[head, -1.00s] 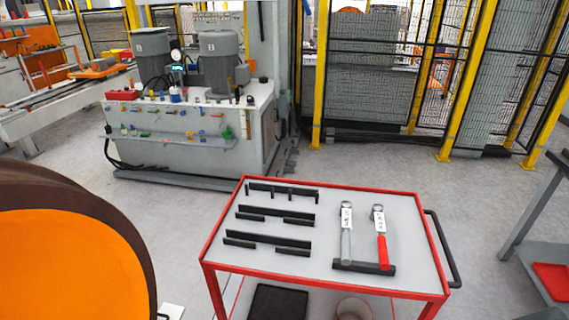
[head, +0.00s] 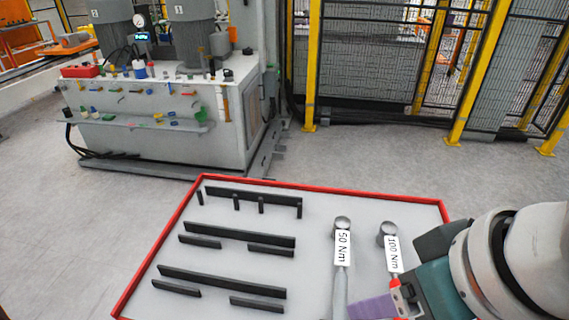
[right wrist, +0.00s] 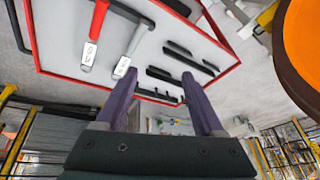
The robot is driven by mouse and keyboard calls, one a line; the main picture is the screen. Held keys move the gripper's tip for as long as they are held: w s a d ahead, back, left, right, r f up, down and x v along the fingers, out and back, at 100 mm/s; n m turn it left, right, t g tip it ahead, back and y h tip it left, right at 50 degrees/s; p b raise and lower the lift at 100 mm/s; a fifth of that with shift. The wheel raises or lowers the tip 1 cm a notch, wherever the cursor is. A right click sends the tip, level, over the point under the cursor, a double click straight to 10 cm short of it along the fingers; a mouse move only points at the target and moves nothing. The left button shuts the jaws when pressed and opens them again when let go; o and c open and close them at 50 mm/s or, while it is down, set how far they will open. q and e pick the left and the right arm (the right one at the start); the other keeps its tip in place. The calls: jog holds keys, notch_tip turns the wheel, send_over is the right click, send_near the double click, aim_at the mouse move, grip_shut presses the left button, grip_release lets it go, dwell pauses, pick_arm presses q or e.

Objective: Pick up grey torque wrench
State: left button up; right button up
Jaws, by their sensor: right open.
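The grey torque wrench (head: 340,285) lies on the trolley top, its head pointing away from me and a white "50 Nm" label on it. It also shows in the right wrist view (right wrist: 136,42). A red-handled torque wrench (head: 391,252) labelled "100 Nm" lies to its right. My right gripper (right wrist: 157,82) is open with purple fingers and nothing between them. In the head view it enters from the lower right, beside the lower part of the wrenches and partly covering the red one. My left gripper is not in view.
The trolley top (head: 320,205) has a raised red rim. Several black bars (head: 228,233) stand on its left half. A grey hydraulic unit (head: 165,130) stands behind on the left. Yellow-framed fencing (head: 380,80) stands behind on the right. Floor is clear between them.

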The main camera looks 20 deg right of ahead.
jog(key=w+d+f+m+b, duration=0.1)
jog(key=w+d+f+b, duration=0.15)
jog(key=f+b, duration=0.35)
jog(key=w+d+f+m+b, duration=0.1)
jog(key=w+f+m+b, duration=0.15)
jog(key=f+b, duration=0.4)
jog(key=m+b, duration=0.2)
jog(key=b, duration=0.3)
send_near(343, 291)
notch_tip(343, 291, down, 3)
jog(key=f, duration=0.1)
jog(key=w+f, duration=0.1)
jog(key=f+b, duration=0.1)
jog(key=shift+w+a+f+t+h, duration=0.25)
jog(key=shift+w+a+t+h, duration=0.05)
jog(key=shift+w+t+h, duration=0.1)
jog(key=b+x, duration=0.2)
jog(key=x, duration=0.3)
jog(key=shift+w, duration=0.25)
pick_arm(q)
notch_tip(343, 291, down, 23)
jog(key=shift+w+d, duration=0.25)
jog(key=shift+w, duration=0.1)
pick_arm(e)
jog(key=shift+r, duration=0.1)
grip_shut()
